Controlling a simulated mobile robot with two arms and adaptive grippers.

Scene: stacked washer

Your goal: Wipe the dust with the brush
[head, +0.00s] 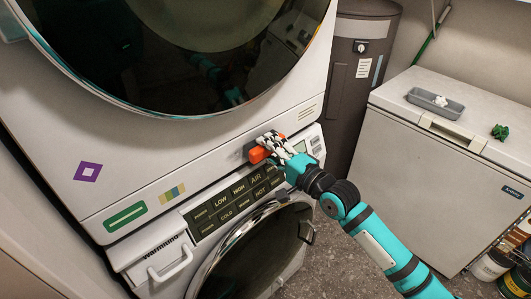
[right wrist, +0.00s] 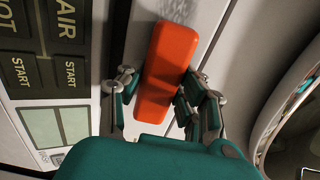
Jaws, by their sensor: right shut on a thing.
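My right gripper (head: 273,146) is shut on an orange brush (head: 258,155), at the washer's white front just above the control panel. In the right wrist view the brush's orange block (right wrist: 168,72) sits between the two fingers. Its bristles are hidden there. A grey, speckled dust patch (right wrist: 182,9) shows on the white surface just beyond the brush's far end. In the head view a dark smudge (head: 249,147) shows beside the brush. I cannot tell whether the brush touches the surface. My left gripper is not in view.
The stacked washer's round upper door (head: 180,50) is above, and the lower door (head: 255,255) below. The control panel (head: 237,200) runs between them. A white chest freezer (head: 430,165) with a grey tray (head: 435,104) stands right. A dark cylindrical tank (head: 357,75) stands behind.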

